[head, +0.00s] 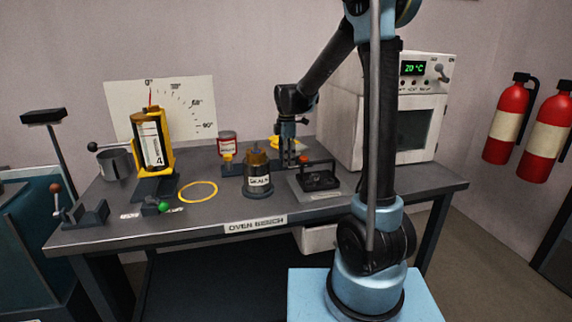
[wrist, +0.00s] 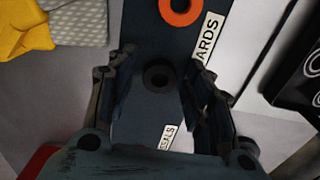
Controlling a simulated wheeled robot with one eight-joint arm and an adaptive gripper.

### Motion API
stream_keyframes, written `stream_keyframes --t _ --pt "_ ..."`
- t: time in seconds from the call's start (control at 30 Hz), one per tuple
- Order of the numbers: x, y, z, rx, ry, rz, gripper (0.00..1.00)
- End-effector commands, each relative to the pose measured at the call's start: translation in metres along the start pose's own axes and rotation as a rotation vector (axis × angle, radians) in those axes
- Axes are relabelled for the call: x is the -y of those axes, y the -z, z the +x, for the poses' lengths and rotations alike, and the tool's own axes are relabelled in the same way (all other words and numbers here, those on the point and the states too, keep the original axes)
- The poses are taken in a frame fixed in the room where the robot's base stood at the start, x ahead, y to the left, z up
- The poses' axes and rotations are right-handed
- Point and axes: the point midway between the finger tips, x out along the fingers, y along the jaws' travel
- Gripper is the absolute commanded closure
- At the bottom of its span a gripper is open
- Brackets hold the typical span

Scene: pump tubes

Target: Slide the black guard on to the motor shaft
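A small black ring (wrist: 158,77), seemingly the black guard, lies on a dark strip between my fingers in the wrist view. My gripper (wrist: 162,72) is open around it, with a gap on each side. My gripper also shows in the head view (head: 289,158), pointing down at the back of the bench, where the ring cannot be made out. A grey round body with a coppery top (head: 258,178), possibly the motor, stands left of my gripper with a label on its front. I cannot make out its shaft clearly.
An orange ring (wrist: 180,10) lies farther along the strip beside a label ending "ARDS". A black fixture (head: 318,179) and the oven (head: 400,110) stand to the right. A yellow ring (head: 198,191) and yellow-framed cylinder (head: 150,141) are to the left.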

Motion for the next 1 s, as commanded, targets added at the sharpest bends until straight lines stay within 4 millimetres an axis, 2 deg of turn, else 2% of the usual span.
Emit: stream_keyframes --t 0.03,0.1,0.43,0.57,1.0 --pt "0.0 0.0 0.0 0.0 0.0 0.0 0.7" --pt "0.0 0.0 0.0 0.0 0.0 0.0 0.82" --pt "0.0 -0.001 -0.001 0.0 0.0 0.001 0.82" --pt "0.0 -0.001 -0.007 0.0 0.0 0.001 0.82" --pt "0.001 -0.001 -0.074 0.0 0.0 0.001 0.82"
